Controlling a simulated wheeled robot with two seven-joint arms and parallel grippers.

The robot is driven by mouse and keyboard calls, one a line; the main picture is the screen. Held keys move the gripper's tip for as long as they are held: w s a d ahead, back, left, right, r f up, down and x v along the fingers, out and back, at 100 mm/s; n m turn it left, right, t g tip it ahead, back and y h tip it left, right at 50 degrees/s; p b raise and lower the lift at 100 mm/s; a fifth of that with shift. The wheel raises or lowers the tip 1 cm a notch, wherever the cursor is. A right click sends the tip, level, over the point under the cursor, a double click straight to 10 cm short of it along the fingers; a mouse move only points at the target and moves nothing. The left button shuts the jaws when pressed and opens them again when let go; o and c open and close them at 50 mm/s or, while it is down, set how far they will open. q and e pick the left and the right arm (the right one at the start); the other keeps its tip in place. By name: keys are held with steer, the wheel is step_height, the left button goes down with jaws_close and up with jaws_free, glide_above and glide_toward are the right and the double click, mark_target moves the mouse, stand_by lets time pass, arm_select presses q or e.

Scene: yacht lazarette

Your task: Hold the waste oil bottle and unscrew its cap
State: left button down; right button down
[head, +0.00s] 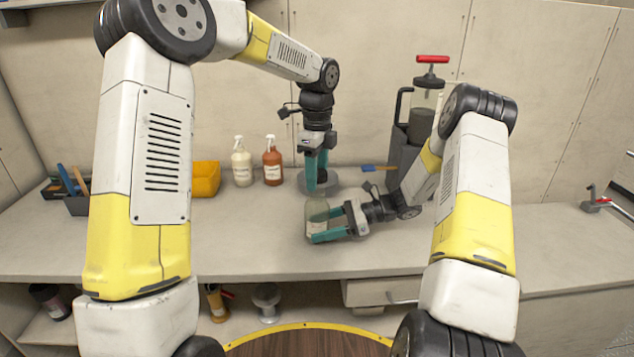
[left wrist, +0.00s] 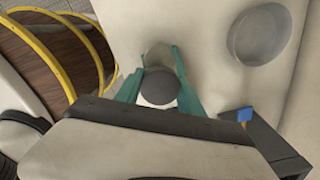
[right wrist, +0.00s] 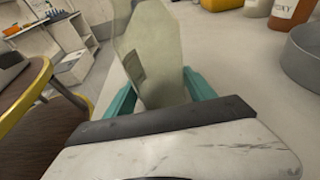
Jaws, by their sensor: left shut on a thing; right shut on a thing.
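The waste oil bottle (head: 317,211) is pale and translucent and stands on the bench in the head view. It also fills the upper middle of the right wrist view (right wrist: 158,55), with a label on its side. My right gripper (head: 312,228) is shut on the bottle's body from the right. My left gripper (head: 312,188) points down just above the bottle. In the left wrist view its teal fingers are on either side of the dark round cap (left wrist: 158,88) and shut on it. Whether the cap still sits on the neck cannot be told.
A round grey pan (head: 333,185) lies behind the bottle. White (head: 242,166) and reddish-brown (head: 272,165) spray bottles and a yellow bin (head: 205,179) stand at the back left. A pump canister (head: 424,115) stands behind my right arm. The bench front is clear.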

arm_select(q)
steer(key=shift+r, duration=0.6)
arm_select(e)
steer(key=shift+c, duration=1.2)
jaws_free()
steer(key=shift+d, duration=0.1)
